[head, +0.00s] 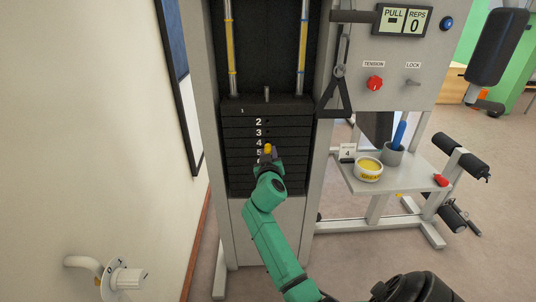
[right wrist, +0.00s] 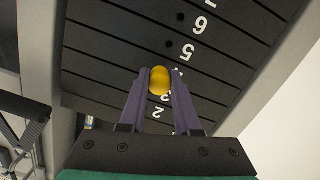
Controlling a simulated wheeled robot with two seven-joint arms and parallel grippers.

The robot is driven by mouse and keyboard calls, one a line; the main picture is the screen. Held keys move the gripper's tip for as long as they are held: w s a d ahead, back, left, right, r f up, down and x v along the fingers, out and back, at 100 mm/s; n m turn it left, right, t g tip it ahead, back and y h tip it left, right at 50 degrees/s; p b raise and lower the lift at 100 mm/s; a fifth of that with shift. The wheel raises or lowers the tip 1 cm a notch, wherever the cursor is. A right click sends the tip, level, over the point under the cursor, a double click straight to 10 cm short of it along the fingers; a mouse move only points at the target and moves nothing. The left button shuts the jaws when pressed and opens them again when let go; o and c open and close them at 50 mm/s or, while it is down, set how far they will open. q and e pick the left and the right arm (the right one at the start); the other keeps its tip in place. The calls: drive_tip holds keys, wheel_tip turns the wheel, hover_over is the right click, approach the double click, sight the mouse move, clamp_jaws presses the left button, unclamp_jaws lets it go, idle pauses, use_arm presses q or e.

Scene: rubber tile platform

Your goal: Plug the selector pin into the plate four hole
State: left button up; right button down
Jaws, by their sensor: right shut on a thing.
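The weight stack (head: 235,150) is a column of black plates with white numbers and a hole beside each number. My right gripper (head: 267,153) is in front of the stack at about the four plate. It is shut on the yellow knob of the selector pin (head: 267,147). In the right wrist view, the yellow knob (right wrist: 160,76) sits between the two fingertips of the gripper (right wrist: 160,84), against the plates, just below the five hole. The knob and fingers hide the plate four hole and the pin's shaft. I cannot tell whether the shaft is in the hole. My left gripper is not in view.
Grey uprights frame the stack. A black triangular handle (head: 334,97) hangs at its right. A side shelf (head: 400,181) holds a card marked 4 (head: 347,152), a yellow-and-white tub (head: 368,173) and a grey cup (head: 391,155).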

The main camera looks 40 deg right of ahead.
drive_tip(key=shift+b+x, duration=0.95)
drive_tip(key=shift+b, duration=0.25)
idle(2.8)
drive_tip(key=shift+w+d+r, duration=0.1)
drive_tip(key=shift+w+d, duration=0.05)
drive_tip(key=shift+w, duration=0.1)
idle(0.4)
drive_tip(key=shift+b, duration=0.4)
idle(0.5)
drive_tip(key=c, duration=0.5)
unclamp_jaws()
drive_tip(key=shift+c, duration=0.2)
drive_tip(key=p+v, duration=0.2)
drive_tip(key=v, duration=0.4)
